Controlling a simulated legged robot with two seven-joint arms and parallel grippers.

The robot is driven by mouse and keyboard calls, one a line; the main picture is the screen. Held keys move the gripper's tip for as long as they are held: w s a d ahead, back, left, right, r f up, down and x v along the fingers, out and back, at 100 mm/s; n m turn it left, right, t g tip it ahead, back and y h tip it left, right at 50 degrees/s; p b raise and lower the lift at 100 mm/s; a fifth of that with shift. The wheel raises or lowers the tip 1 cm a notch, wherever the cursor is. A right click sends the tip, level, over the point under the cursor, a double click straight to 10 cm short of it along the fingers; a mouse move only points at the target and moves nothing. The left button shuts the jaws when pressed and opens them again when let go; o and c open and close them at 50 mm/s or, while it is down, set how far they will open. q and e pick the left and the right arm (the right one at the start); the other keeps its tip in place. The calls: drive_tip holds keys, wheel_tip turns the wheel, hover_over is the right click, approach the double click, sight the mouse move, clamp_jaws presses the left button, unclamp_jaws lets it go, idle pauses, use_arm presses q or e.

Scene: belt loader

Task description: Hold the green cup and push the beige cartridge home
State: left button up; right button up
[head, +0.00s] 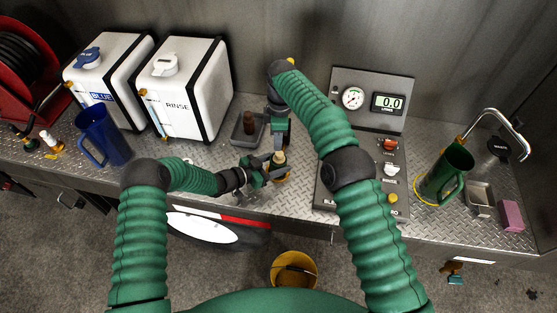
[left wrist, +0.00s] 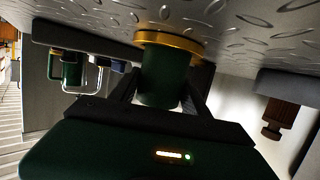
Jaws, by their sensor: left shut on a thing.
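The small green cup (left wrist: 160,85) stands in a gold ring on the deck in the left wrist view. My left gripper (left wrist: 163,90) is shut around it, one finger on each side. In the head view my left gripper (head: 262,173) reaches the cup from the left and mostly hides it. The beige cartridge (head: 280,158) shows at the top of the cup; how deep it sits cannot be told. My right gripper (head: 281,141) points down just behind and above the cartridge. Whether its fingers touch the cartridge or are apart is too small to tell.
A grey tray (head: 236,137) with a brown cartridge (head: 249,122) lies close behind left. A gauge panel (head: 362,207) stands right. A blue jug (head: 103,137), two white tanks, a green jug (head: 446,172) and a pink block (head: 511,216) sit farther out. A yellow bucket (head: 293,263) is below the front edge.

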sight(280, 154)
drive_tip(key=m, duration=0.3)
drive_tip(key=m+t, duration=0.1)
drive_tip(key=m, duration=0.1)
drive_tip(key=shift+s+a+r, duration=0.1)
drive_tip(key=shift+a+r, duration=0.3)
drive_tip(key=c, duration=0.5)
drive_tip(key=m, duration=0.3)
drive_tip(key=shift+s+r+t, duration=0.1)
drive_tip(key=shift+s+t, duration=0.05)
drive_tip(key=shift+t, duration=0.15)
clamp_jaws()
drive_tip(key=m, duration=0.3)
drive_tip(key=s+m, duration=0.1)
drive_tip(key=m, duration=0.1)
drive_tip(key=shift+d+r+m+t, duration=0.2)
drive_tip(key=shift+d+m+t, duration=0.1)
drive_tip(key=shift+t, duration=0.1)
drive_tip(key=f+m, duration=0.1)
drive_tip(key=f, duration=0.1)
drive_tip(key=f+m, duration=0.1)
drive_tip(key=m, duration=0.1)
drive_tip(key=f+m, duration=0.2)
drive_tip(key=shift+w+d+f+t, duration=0.2)
drive_tip(key=shift+d+f+t, duration=0.1)
drive_tip(key=shift+f+t, duration=0.1)
drive_tip(key=shift+s+d+f, duration=0.1)
drive_tip(key=shift+d+f, duration=0.05)
drive_tip(key=shift+f, duration=0.05)
drive_tip(key=shift+r, duration=0.1)
